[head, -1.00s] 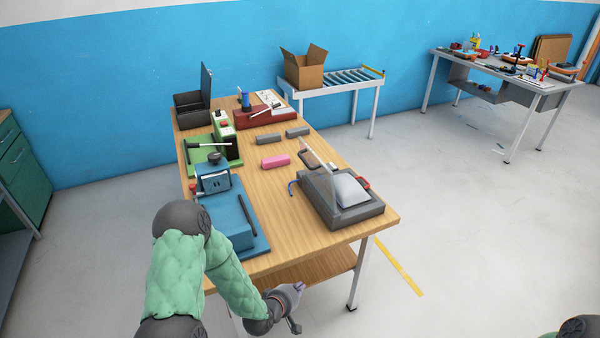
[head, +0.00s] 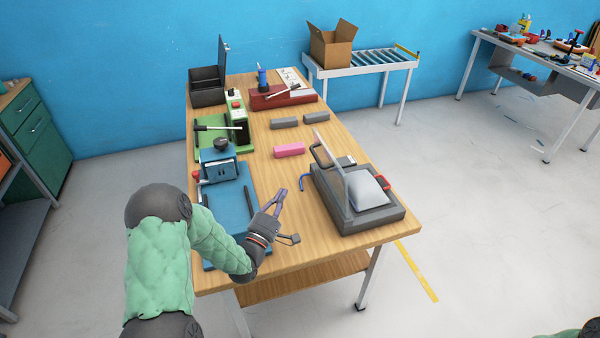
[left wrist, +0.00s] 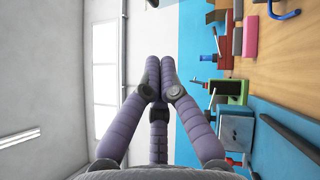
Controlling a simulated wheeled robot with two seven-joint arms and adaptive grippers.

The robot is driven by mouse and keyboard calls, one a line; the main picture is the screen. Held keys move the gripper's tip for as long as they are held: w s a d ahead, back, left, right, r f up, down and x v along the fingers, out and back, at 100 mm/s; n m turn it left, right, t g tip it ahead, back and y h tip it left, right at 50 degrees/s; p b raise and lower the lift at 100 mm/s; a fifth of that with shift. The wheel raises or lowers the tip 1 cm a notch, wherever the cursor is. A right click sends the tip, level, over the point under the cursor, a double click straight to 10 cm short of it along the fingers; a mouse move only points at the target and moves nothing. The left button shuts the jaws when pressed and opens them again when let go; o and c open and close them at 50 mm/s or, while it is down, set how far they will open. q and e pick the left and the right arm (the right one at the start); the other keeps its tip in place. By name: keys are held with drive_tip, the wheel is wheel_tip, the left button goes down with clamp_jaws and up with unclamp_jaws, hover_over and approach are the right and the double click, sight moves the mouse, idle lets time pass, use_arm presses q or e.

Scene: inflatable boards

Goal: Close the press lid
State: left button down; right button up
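The press (head: 350,198) is a dark grey box on the right front of the wooden table, with a pale rounded block on its bed. Its clear lid (head: 333,172) is raised, standing steeply along the press's left side. My left gripper (head: 281,192) is over the table's front middle, left of the lid and apart from it. In the left wrist view the fingertips (left wrist: 160,64) are together with nothing between them. The press body and lid are not seen there. My right gripper is out of view.
A blue hook (head: 303,183) lies just left of the press; a pink block (head: 289,150) lies behind it. A blue machine (head: 230,200) stands at the left edge. A green machine (head: 220,140) is farther back.

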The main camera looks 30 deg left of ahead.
use_arm(q)
drive_tip(key=d+b+x, duration=0.1)
drive_tip(key=d+x, duration=0.2)
drive_tip(key=x, duration=0.9)
drive_tip(key=shift+w+r, duration=0.2)
drive_tip(key=shift+r, duration=0.15)
